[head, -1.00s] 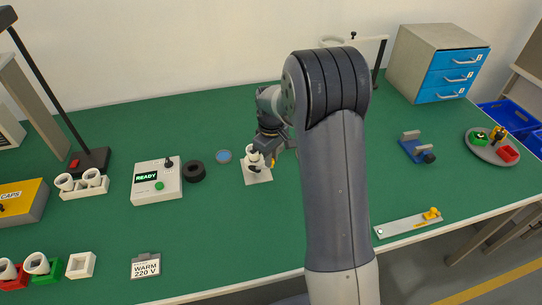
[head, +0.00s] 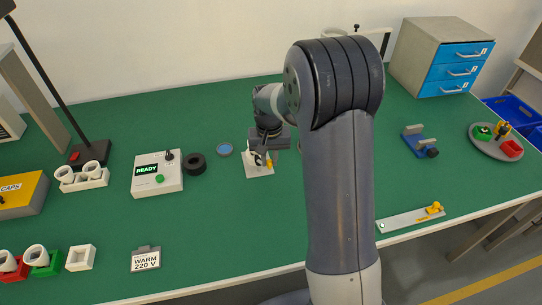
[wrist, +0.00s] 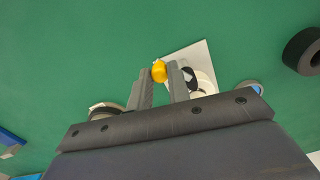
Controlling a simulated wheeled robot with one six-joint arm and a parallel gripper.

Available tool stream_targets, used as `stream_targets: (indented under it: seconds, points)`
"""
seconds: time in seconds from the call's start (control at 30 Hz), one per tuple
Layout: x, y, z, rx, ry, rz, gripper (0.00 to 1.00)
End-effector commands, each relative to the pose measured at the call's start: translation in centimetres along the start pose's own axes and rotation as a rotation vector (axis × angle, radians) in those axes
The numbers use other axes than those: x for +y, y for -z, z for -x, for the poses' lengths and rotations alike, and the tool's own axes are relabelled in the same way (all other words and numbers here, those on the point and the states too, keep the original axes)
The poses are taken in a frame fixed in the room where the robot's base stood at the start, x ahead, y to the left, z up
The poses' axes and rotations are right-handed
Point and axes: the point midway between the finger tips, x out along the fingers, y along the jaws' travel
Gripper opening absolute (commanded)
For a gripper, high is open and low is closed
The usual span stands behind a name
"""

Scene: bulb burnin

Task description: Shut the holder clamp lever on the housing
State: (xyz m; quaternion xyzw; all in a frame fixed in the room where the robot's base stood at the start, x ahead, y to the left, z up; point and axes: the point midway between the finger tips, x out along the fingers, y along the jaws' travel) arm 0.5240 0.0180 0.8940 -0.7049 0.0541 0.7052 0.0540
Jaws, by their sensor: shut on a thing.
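The holder's white housing stands on a square white base plate (head: 259,171) in the middle of the green table, largely covered by my gripper. In the wrist view, part of the plate (wrist: 198,54) and of the round white housing (wrist: 206,82) with a dark part shows just right of my fingers. My gripper (head: 264,157) is at the housing. In the wrist view, its fingertips (wrist: 160,80) are closed on the yellow lever end (wrist: 159,71). The rest of the lever is hidden or too small to tell its angle.
A black ring (head: 195,164) and a blue disc (head: 225,149) lie left of the holder. The READY box (head: 157,175) stands farther left. A blue fixture (head: 415,142) stands to the right. The table in front of the holder is clear.

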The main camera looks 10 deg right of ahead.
Motion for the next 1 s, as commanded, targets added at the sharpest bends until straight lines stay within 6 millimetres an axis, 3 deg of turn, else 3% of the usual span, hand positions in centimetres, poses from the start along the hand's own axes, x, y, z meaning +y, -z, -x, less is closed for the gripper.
stream_targets:
  seconds: [0.3, 0.8, 0.83, 1.0]
  points:
    - [-0.37, -0.28, 0.06, 0.002, 0.000, -0.106, 0.00]
    - [-0.44, -0.33, 0.06, 0.001, 0.001, -0.125, 0.00]
    - [-0.44, -0.33, 0.06, 0.001, 0.001, -0.125, 0.19]
    - [-0.43, -0.34, 0.05, 0.001, 0.001, -0.124, 0.33]
